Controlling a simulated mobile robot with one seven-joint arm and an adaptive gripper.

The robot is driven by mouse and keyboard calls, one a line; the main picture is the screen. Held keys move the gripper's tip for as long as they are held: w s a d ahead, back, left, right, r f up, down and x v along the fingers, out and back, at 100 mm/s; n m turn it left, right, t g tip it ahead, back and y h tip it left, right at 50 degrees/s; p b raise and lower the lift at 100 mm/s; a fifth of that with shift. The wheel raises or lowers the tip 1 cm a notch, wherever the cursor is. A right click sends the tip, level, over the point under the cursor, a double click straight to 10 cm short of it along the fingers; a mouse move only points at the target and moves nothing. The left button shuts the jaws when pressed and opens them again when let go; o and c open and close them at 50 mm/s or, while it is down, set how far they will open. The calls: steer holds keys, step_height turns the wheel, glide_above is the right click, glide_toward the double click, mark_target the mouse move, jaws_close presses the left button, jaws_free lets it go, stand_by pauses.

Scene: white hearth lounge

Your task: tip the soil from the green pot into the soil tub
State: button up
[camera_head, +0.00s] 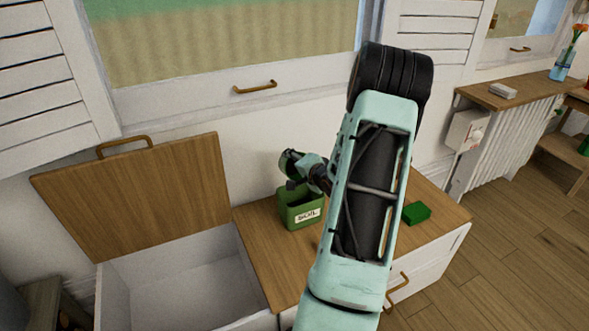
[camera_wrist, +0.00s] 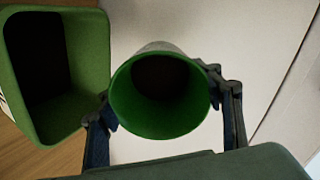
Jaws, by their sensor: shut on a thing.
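The green soil tub (camera_head: 301,213), a rectangular open box with a white SOIL label, stands on the wooden bench top. In the wrist view the tub (camera_wrist: 88,75) is at the left, its inside dark. My gripper (camera_wrist: 160,102) is shut on the round green pot (camera_wrist: 128,112), with a finger on each side. The pot's mouth faces the wrist camera; its inside is dark, so I cannot tell how much soil is in it.
A bench compartment (camera_head: 180,290) stands open at the left, its wooden lid (camera_head: 140,195) raised against the wall. A small green block (camera_head: 416,212) lies on the bench top (camera_head: 265,250) right of my arm. A radiator with a wooden shelf (camera_head: 510,90) is farther right.

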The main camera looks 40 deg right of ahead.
steer(key=shift+s+f+t+h+b, duration=0.15)
steer(key=shift+t+b, duration=0.4)
steer(key=shift+b, duration=0.8)
steer(key=shift+f+t+h+b, duration=0.25)
steer(key=shift+t+b, duration=0.3)
steer(key=shift+b, duration=0.8)
steer(key=shift+s+a+f+t, duration=0.15)
steer(key=shift+s+f+t, duration=0.05)
steer(key=shift+t, duration=0.4)
steer(key=shift+r, duration=0.3)
steer(key=shift+a, duration=0.1)
